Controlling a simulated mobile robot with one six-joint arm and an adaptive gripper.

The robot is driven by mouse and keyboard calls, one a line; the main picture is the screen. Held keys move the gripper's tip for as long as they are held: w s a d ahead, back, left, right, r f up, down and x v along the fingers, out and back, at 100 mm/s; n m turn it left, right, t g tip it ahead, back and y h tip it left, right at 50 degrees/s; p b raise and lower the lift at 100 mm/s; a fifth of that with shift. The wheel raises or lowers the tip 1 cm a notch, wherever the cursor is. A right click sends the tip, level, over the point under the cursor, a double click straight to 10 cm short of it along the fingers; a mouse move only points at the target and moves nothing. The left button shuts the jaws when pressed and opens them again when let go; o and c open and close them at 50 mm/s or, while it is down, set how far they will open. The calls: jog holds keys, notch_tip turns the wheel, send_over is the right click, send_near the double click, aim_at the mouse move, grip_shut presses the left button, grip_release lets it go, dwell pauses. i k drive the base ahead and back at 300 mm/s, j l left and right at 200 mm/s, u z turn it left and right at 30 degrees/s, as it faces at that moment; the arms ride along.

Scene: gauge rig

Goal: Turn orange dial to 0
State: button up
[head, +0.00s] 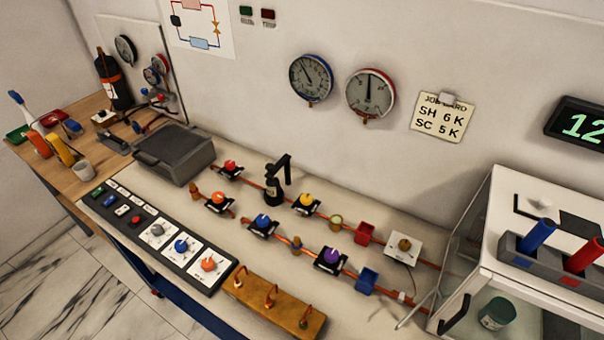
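The orange dial (208,264) sits on a white plate at the near right end of the dark control panel (133,220). A blue dial (181,246) and a grey dial (157,230) stand beside it in the same row. The orange dial has a light pointer mark, but its scale figures are too small to read, so I cannot tell its setting. A separate orange valve knob (218,198) is on the copper piping farther back. My gripper is not in view, and nothing covers the orange dial.
A wooden block with copper hooks (268,300) lies just right of the panel. Valves with coloured knobs, such as the purple one (331,256), and a black upright fixture (275,185) stand behind. A glass-sided cabinet (545,245) is at right. Bare bench lies between panel and piping.

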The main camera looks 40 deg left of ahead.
aim_at(208, 263)
jog(key=u, duration=2.8)
